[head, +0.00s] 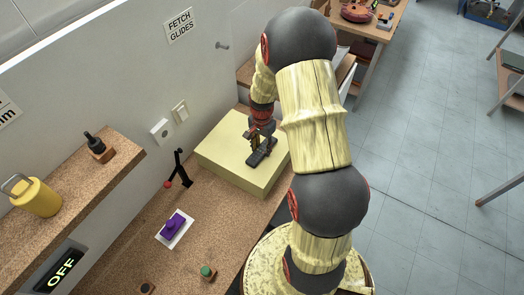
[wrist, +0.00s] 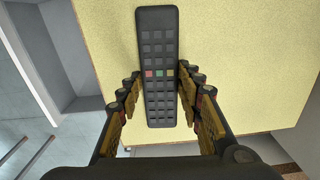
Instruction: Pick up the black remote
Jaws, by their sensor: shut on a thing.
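The black remote (wrist: 158,45) lies lengthwise between my fingers in the wrist view, its rows of grey keys and a few coloured keys facing the camera. It also shows in the head view (head: 262,153), over the pale yellow block (head: 225,155). My gripper (head: 260,130) is above the block, with its fingers on either side of the remote. In the wrist view my gripper (wrist: 158,100) is shut on the remote's sides. I cannot tell whether the remote still touches the block.
The block stands on a cork-topped bench (head: 135,235) against the wall. A purple object on a white plate (head: 174,228), a black lever (head: 180,168) and a green button (head: 208,272) are on the bench. Open tiled floor (head: 430,130) lies to the right.

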